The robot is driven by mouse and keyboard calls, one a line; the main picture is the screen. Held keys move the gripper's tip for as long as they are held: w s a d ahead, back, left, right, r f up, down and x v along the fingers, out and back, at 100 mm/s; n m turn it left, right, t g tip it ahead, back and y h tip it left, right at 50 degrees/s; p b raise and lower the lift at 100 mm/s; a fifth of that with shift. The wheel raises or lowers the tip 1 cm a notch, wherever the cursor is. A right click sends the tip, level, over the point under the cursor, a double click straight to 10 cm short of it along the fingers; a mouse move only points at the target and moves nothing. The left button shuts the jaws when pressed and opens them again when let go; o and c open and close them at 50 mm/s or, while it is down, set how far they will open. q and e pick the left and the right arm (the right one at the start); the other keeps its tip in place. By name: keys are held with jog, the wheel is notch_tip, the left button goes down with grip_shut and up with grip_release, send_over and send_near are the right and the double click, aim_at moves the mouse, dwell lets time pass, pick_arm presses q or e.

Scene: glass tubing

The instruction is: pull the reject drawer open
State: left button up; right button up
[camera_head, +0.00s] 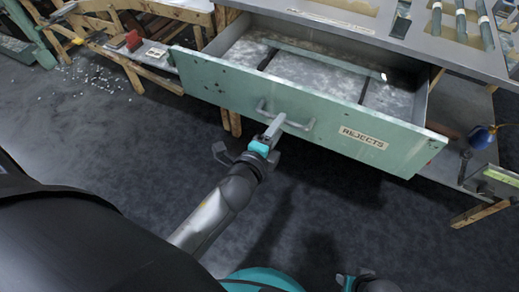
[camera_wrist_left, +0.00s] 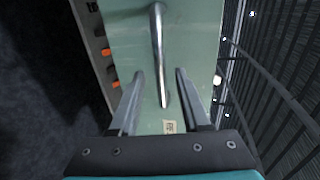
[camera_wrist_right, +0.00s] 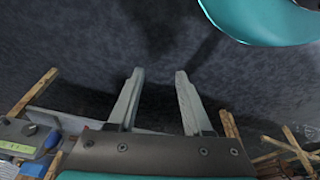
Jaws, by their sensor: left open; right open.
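The reject drawer (camera_head: 215,82) has a pale green front with a "REJECTS" label (camera_head: 363,138) and stands pulled out from under the grey bench top. Its inside shows, with a mottled grey floor and dark strips. The grey bar handle (camera_head: 285,119) is on the drawer front; in the left wrist view the handle (camera_wrist_left: 158,50) runs between the spread fingers. My left gripper (camera_head: 275,127) is open at the handle; whether a finger touches it I cannot tell. My right gripper (camera_wrist_right: 154,76) is open and empty, low over the dark floor, away from the drawer.
The bench top (camera_head: 400,45) holds tubes in recesses at the upper right. A blue bulb-like object (camera_head: 481,137) and a green-grey box (camera_head: 495,182) are at the right. A wooden bench (camera_head: 140,65) with a red block (camera_head: 133,40) stands at the left. The floor before the drawer is clear.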

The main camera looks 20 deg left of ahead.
pick_arm(q)
jog(key=p+v, duration=0.1)
jog(key=v, duration=1)
jog(key=shift+s, duration=0.2)
pick_arm(e)
jog(key=shift+s+d+f, duration=0.1)
jog(key=shift+s+f, duration=0.3)
jog(key=shift+f, duration=0.25)
jog(key=shift+s+d+f, duration=0.1)
jog(key=shift+s+f, duration=0.3)
jog(key=shift+f, duration=0.25)
